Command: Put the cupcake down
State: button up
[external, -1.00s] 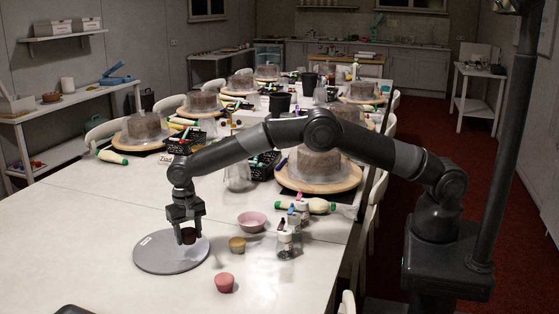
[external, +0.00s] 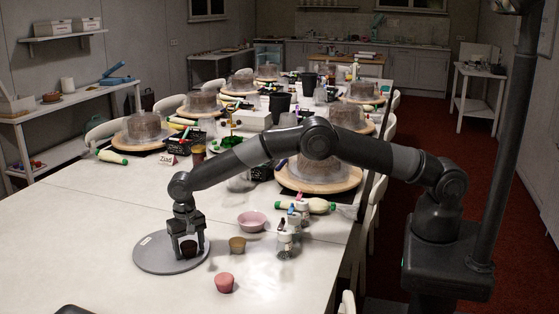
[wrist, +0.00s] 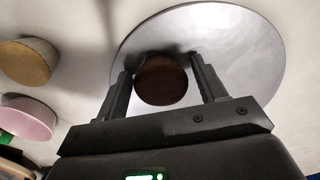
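A dark brown cupcake (external: 188,247) stands upright on a round grey turntable disc (external: 152,258) at the front left of the table. In the wrist view the cupcake (wrist: 161,82) shows between my fingers, over the disc (wrist: 250,60). My gripper (external: 188,248) points down around the cupcake, low over the disc. Its fingers are spread, one on each side, with a visible gap to the cupcake in the external view. In the wrist view my gripper (wrist: 161,75) has its tips close to the cupcake's sides.
A tan cupcake (external: 237,244), a pink cupcake (external: 225,283) and a pink bowl (external: 252,221) stand right of the disc. Small bottles (external: 286,243) stand farther right. Turntables with covered cakes (external: 318,170) fill the table behind. The table's front left is clear.

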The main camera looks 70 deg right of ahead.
aim_at(189, 244)
jog(key=shift+o, duration=0.5)
jog(key=shift+r, duration=0.1)
notch_tip(189, 244, up, 12)
jog(key=shift+r, duration=0.2)
